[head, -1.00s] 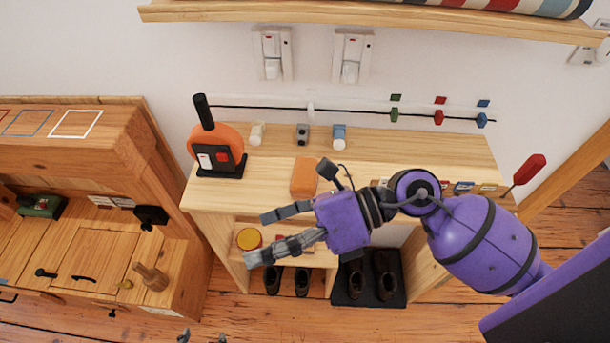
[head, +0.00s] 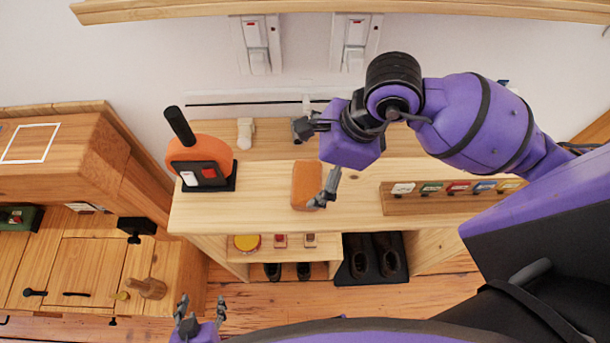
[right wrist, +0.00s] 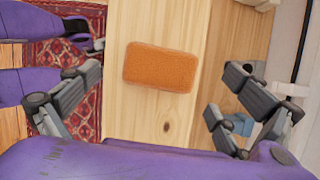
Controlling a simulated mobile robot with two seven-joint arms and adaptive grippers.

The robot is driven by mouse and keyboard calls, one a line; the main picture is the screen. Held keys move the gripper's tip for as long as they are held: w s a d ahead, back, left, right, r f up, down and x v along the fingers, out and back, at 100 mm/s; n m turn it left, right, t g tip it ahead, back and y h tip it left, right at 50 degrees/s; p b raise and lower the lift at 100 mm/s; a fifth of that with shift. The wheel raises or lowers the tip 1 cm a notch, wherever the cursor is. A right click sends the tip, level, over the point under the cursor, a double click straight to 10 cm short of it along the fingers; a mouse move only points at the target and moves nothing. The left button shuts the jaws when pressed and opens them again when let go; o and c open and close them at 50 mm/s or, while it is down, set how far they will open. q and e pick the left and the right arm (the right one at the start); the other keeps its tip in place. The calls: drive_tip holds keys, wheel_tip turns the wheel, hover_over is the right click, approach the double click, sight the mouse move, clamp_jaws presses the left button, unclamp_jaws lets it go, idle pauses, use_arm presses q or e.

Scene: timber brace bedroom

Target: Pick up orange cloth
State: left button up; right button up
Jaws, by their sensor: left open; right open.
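The orange cloth (head: 306,183) is a small folded block with rounded edges. It lies on the wooden shelf top (head: 260,203). The cloth also shows in the right wrist view (right wrist: 161,67), between and beyond the fingers. My right gripper (head: 318,160) is open above the cloth, one finger on each side of it in the wrist view; it seems apart from the cloth. In the head view one finger covers part of the cloth's right edge. My left gripper (head: 202,302) is open and empty at the bottom left, over the floor.
An orange round object with a black handle (head: 198,160) stands left of the cloth. A small white item (head: 245,133) stands behind. A rack of coloured labels (head: 450,196) is at the right. Below are a yellow tin (head: 246,243) and boots (head: 372,256).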

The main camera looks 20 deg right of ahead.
sight(307, 180)
drive_tip(key=shift+a+f, duration=0.15)
drive_tip(key=shift+f, duration=0.3)
drive_tip(key=x, duration=0.3)
drive_tip(key=shift+w+f, duration=0.2)
drive_tip(key=shift+f, duration=0.5)
drive_tip(key=c, duration=1)
use_arm(q)
drive_tip(key=shift+w+d+r, duration=0.1)
drive_tip(key=shift+r, duration=0.2)
use_arm(e)
drive_tip(key=shift+c, duration=0.2)
